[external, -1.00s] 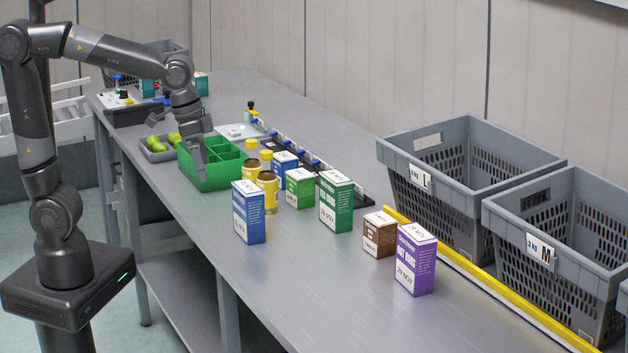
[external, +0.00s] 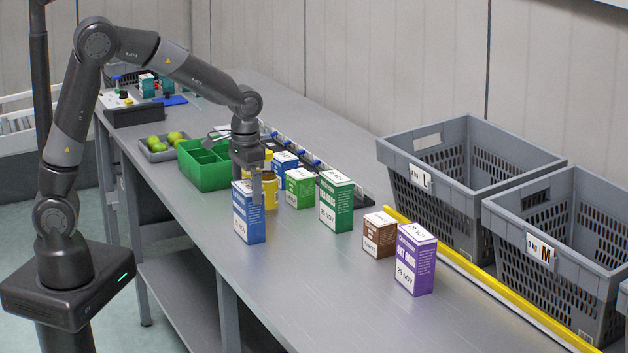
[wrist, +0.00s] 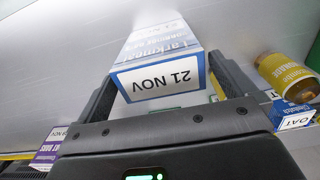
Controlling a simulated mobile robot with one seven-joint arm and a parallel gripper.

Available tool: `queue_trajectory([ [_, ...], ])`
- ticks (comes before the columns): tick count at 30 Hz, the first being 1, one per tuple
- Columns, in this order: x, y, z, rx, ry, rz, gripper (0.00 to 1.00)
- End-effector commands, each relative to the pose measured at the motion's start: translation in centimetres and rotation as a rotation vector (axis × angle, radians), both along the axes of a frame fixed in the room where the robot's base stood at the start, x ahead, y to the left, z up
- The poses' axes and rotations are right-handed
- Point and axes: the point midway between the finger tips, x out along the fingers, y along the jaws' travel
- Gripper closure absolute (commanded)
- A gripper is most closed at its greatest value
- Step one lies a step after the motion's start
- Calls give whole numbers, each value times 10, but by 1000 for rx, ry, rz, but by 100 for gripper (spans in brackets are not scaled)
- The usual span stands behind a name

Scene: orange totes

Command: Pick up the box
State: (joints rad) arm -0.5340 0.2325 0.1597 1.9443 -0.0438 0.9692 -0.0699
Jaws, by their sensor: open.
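A tall blue and white box (external: 248,218) stands upright near the front edge of the table. My gripper (external: 256,188) is open and points down at the top of this box in the external view. In the wrist view the box's white top (wrist: 158,78) marked "21 NOV" lies between the two open fingers (wrist: 160,85) of my gripper. The fingers are on either side of the box; I cannot tell whether they touch it. Other boxes stand to the right: a small blue one (external: 285,163), a small green one (external: 299,188), a large green one (external: 336,203), a brown one (external: 379,236) and a purple one (external: 415,262).
A green divided bin (external: 206,172) is to the left. Grey crates (external: 470,175) stand at the right beyond a yellow rail (external: 480,285). The front right tabletop is clear.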

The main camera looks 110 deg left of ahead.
Motion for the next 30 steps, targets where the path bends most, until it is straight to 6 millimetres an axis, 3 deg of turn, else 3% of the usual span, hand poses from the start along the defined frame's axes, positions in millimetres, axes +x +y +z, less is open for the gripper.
queue_trajectory([
  [5, 0, 0, -14, -1, 1, 0, 0],
  [13, 1, 0, -52, -1, 1, -1, 0],
  [22, 2, 1, -58, 0, -1, -1, 0],
  [30, 2, 1, -57, 0, -1, -1, 21],
])
